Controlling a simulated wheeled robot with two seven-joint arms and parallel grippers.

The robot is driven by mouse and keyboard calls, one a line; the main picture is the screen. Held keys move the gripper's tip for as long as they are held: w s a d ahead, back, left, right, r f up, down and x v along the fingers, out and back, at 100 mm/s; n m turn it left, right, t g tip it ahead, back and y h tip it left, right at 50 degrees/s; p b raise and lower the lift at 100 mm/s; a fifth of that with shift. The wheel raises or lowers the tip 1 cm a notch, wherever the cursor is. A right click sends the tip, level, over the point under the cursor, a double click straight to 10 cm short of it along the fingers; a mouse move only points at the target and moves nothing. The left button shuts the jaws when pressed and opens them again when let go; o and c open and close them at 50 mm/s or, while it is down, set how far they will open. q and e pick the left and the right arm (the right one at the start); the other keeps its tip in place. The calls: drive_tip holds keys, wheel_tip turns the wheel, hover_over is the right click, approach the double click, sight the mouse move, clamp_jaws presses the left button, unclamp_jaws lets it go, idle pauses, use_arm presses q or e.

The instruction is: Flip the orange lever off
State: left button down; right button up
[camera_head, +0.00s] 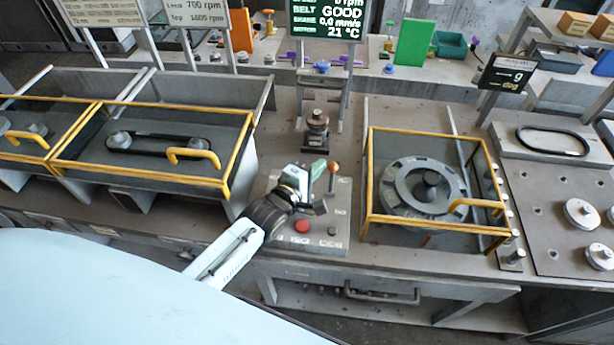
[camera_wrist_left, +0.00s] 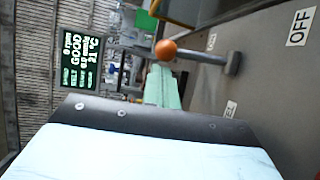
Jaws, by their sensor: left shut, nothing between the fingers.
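The orange lever has a round orange knob (camera_head: 334,167) on a grey rod and stands on the grey control panel (camera_head: 340,215). My left gripper (camera_head: 319,167) is over the panel, just left of the knob, with its pale green fingers shut and empty. In the left wrist view the orange knob (camera_wrist_left: 165,50) appears just beyond the green fingertips (camera_wrist_left: 163,74); I cannot tell whether they touch. The lever's rod runs right from the knob to a base on the panel. An OFF label (camera_wrist_left: 300,27) shows on the panel. My right gripper is not in view.
A red button (camera_head: 302,226) and a small dark knob (camera_head: 332,231) sit on the panel's front. A yellow-framed guard (camera_head: 370,185) stands right of the panel, and another yellow-framed box (camera_head: 232,165) stands left. A display (camera_head: 326,18) reading GOOD and 0 rpm stands behind.

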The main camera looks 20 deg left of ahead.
use_arm(q)
drive_tip(key=shift+w+d, duration=0.1)
drive_tip(key=shift+w, duration=0.3)
drive_tip(key=shift+w+f, duration=0.1)
drive_tip(key=shift+w, duration=0.1)
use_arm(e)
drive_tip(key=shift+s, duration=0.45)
use_arm(q)
drive_tip(key=shift+s+d+m+t+b, duration=0.1)
drive_tip(key=shift+s+m+t+b, duration=0.2)
drive_tip(key=shift+s+t+b, duration=0.15)
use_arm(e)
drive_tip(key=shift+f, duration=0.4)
